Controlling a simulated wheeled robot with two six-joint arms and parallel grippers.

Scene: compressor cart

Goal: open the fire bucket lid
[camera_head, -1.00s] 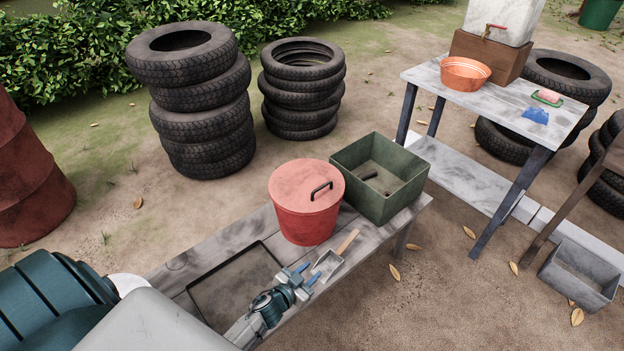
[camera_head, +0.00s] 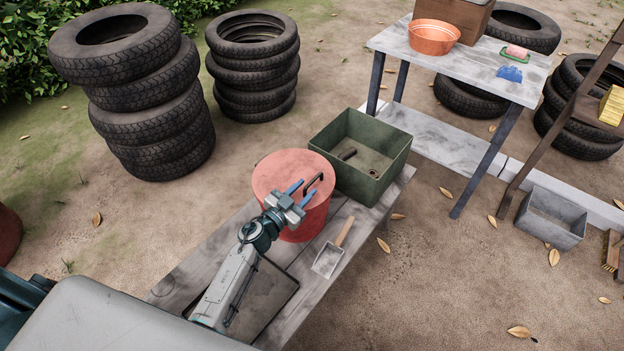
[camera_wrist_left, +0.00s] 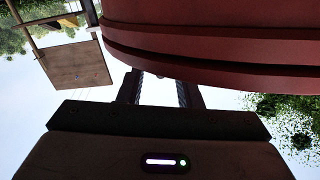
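The fire bucket (camera_head: 304,226) is red and stands on the low wooden bench. Its red lid (camera_head: 277,172) lies flat on top, with a dark bar handle (camera_head: 320,176) towards the right side. My left gripper (camera_head: 307,187) is over the lid's front right part, with its two blue fingers apart beside the handle. I cannot tell whether they touch it. In the left wrist view the red bucket rim (camera_wrist_left: 220,45) fills the top, and the fingers (camera_wrist_left: 160,90) show apart with nothing visible between them. My right gripper is not in view.
A green metal box (camera_head: 385,180) stands right behind the bucket. A small scoop (camera_head: 327,261) lies on the bench in front, and a dark tray (camera_head: 272,295) is under my left arm. A table (camera_head: 390,40) with an orange bowl (camera_head: 434,38) stands further back. Tyre stacks stand behind.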

